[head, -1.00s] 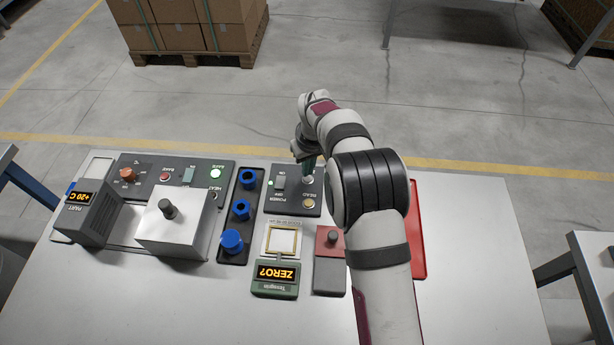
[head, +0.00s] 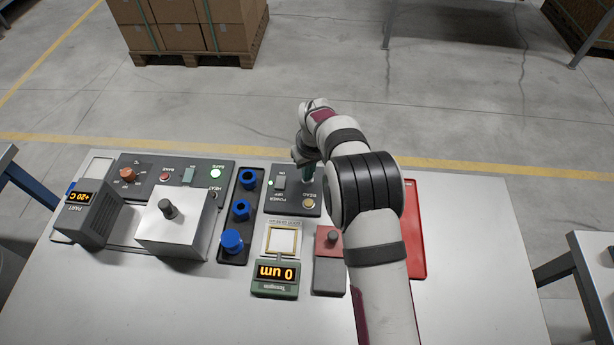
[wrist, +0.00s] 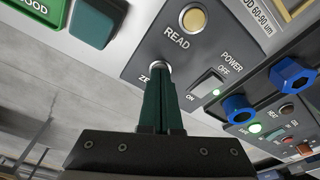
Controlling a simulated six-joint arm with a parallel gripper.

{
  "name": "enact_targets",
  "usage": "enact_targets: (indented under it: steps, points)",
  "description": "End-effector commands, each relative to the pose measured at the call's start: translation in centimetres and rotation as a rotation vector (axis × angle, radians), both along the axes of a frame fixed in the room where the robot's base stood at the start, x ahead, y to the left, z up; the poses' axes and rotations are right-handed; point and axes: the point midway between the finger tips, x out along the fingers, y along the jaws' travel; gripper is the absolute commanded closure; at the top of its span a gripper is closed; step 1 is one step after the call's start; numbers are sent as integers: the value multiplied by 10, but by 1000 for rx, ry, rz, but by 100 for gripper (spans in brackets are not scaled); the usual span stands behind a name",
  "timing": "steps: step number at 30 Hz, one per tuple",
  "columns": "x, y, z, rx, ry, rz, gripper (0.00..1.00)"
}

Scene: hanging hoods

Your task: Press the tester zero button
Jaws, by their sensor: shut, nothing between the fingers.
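The tester's grey control panel (head: 283,205) stands on the table, left of my arm. In the wrist view my gripper (wrist: 160,72) is shut and empty. Its green fingertips are at the zero button (wrist: 157,68), covering most of it and part of its label. I cannot tell whether they touch it. The tester display (head: 275,273) reads "0 um" upside down in the head view. The yellowish READ button (wrist: 194,20) and the POWER switch (wrist: 206,86), with a green lamp lit, are beside the zero button.
Blue parts sit in a black tray (head: 236,260) left of the tester. A metal block (head: 173,236) with a knob stands farther left. A red and grey fixture (head: 329,273) is close by my arm. A red tray (head: 415,235) lies right of it. The table front is bare.

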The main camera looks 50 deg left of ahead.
Motion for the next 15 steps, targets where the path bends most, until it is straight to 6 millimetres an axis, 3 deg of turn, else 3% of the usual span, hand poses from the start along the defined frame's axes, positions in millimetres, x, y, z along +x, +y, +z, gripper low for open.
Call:
enact_targets:
  steps: [5,15]
  points:
    - [0,0,6,1,0,1,100]
    - [0,0,54,1,0,0,100]
